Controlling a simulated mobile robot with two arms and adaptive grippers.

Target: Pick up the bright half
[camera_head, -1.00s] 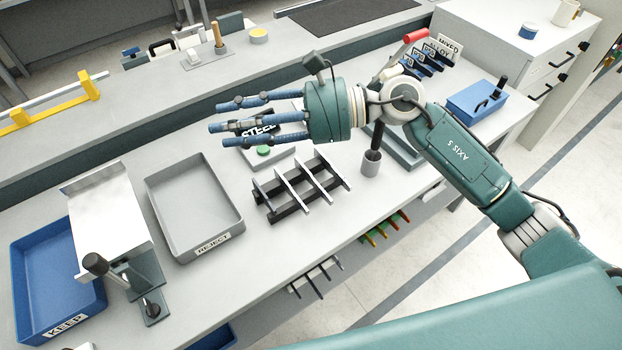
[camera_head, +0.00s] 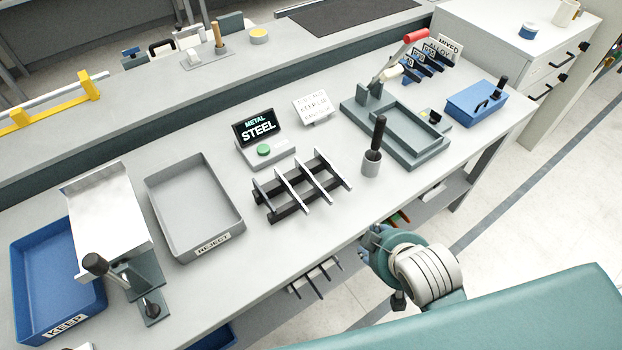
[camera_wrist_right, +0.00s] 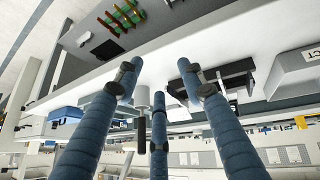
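No piece shows that I can surely identify as the bright half. Several bright silver bars lie across a black rack (camera_head: 300,187) in the middle of the bench; I cannot tell whether any is a half. My right gripper (camera_head: 375,240) is at the bench's front edge, right of the rack, mostly hidden behind its own wrist. In the right wrist view its three blue fingers (camera_wrist_right: 158,82) are spread with nothing between them. The black rack (camera_wrist_right: 225,78) is beyond the right finger there. My left gripper is not in view.
A grey reject tray (camera_head: 195,205), a blue keep tray (camera_head: 60,318) and a sheet-metal chute (camera_head: 105,220) stand on the left. A display reading STEEL (camera_head: 258,130) is behind the rack. A cup with a black-handled tool (camera_head: 372,160) and a red-handled lever fixture (camera_head: 405,130) are on the right.

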